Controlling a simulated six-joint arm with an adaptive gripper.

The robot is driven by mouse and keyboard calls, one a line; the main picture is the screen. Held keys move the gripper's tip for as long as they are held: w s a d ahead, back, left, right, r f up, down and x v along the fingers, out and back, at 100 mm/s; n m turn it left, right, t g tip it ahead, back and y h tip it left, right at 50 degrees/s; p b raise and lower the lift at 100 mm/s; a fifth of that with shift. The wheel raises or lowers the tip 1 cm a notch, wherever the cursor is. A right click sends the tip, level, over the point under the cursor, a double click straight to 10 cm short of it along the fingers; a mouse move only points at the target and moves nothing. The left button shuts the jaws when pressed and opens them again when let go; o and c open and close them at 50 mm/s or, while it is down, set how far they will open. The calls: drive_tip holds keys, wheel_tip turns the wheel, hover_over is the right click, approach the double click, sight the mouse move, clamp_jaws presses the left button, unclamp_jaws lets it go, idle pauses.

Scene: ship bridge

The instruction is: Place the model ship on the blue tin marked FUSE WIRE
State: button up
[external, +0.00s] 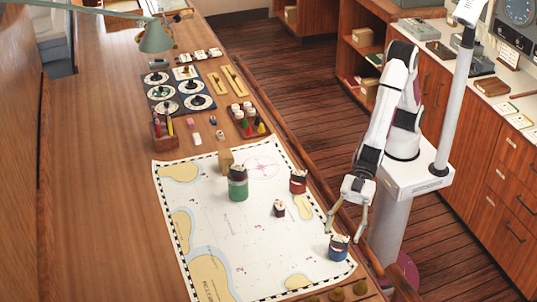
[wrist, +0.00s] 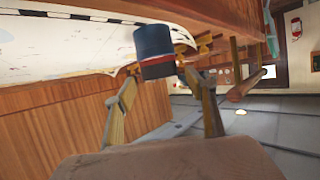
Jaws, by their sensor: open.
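The model ship (external: 279,208) seems to be the small dark-red and white piece on the chart; it is too small to make out clearly. The blue tin (external: 339,247) stands near the chart's right front edge, with a pale patch whose lettering I cannot read. My gripper (external: 346,229) is open and empty, right above the blue tin, fingers pointing down. In the wrist view, a blue cylinder with a red band, which looks like the blue tin (wrist: 155,45), shows just beyond the open fingertips (wrist: 160,76). I cannot tell whether they touch it.
A green tin (external: 237,188) and a red tin (external: 298,183) stand on the chart (external: 215,225), with a tan block (external: 226,160) behind. Round brass-coloured pieces (external: 337,294) line the front edge. A wooden rail (external: 300,163) runs along the table's right side.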

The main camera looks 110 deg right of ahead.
drive_tip(key=v, duration=0.8)
drive_tip(key=shift+s+d, duration=0.25)
drive_tip(key=shift+d, duration=0.05)
drive_tip(key=shift+r, duration=0.2)
idle(0.5)
drive_tip(key=s+d+r+m+h, duration=0.1)
drive_tip(key=d+r+m+h, duration=0.15)
drive_tip(key=d, duration=0.95)
drive_tip(key=s+d+r+m+h, duration=0.1)
drive_tip(key=d+r+m+h, duration=0.2)
drive_tip(key=d, duration=0.9)
drive_tip(key=s+d+m+g+h, duration=0.1)
drive_tip(key=s+d+g+h, duration=0.1)
drive_tip(key=s+d, duration=0.4)
drive_tip(key=s+d+m+g+h, duration=0.2)
drive_tip(key=s+d, duration=0.5)
drive_tip(key=s, duration=0.6)
drive_tip(key=shift+s, duration=0.2)
